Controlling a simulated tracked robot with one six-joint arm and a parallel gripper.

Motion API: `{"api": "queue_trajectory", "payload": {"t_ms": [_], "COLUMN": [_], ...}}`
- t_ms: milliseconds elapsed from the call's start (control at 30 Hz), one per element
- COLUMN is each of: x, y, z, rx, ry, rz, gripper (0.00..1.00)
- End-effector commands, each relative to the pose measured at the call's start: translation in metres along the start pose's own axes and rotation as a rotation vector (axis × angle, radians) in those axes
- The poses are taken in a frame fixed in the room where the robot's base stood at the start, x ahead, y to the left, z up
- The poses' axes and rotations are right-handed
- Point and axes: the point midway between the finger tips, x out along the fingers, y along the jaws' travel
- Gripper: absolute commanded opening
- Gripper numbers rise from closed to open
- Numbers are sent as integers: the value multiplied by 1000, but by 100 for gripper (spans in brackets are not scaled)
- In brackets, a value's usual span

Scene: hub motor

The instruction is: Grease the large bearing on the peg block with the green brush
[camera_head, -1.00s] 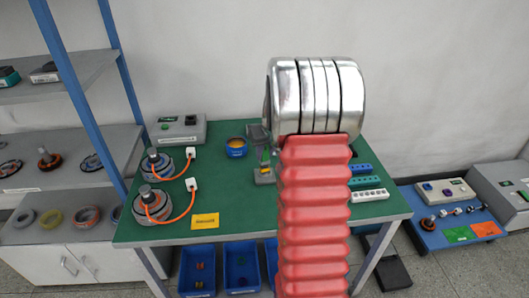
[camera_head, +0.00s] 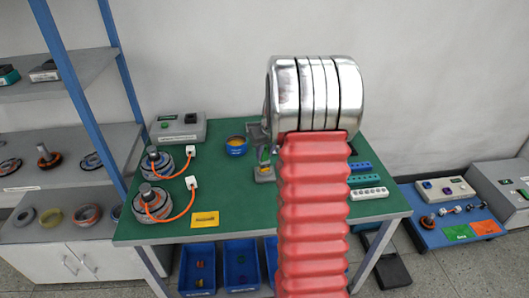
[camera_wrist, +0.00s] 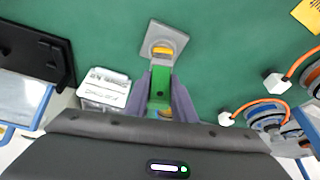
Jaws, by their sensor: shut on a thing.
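My gripper (camera_wrist: 168,88) is shut on the green brush (camera_wrist: 160,87), which stands between its two fingers in the wrist view. The brush also shows in the head view (camera_head: 263,155), pointing down at the grey peg block (camera_head: 265,174) on the green table. In the wrist view the peg block (camera_wrist: 156,30) lies just beyond the brush tip, with a yellow-orange part over it. I cannot tell whether this part is the bristles or the bearing, nor whether the brush touches. The peg and most of the bearing are hidden. My arm covers the area right of the block in the head view.
A blue bowl with yellow-orange content (camera_head: 237,146) stands left of the block. Two hub motors (camera_head: 153,205) with orange cables sit at the left. A yellow label (camera_head: 205,219) lies near the front edge.

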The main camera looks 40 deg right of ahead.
Motion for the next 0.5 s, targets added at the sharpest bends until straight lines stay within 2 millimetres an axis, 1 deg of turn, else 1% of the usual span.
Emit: {"api": "queue_trajectory", "payload": {"t_ms": [167,500], "x": [0,0], "y": [0,1], "z": [0,0], "rx": [-49,-211], "ry": [-2,0], "rz": [-21,-88], "gripper": [5,5]}}
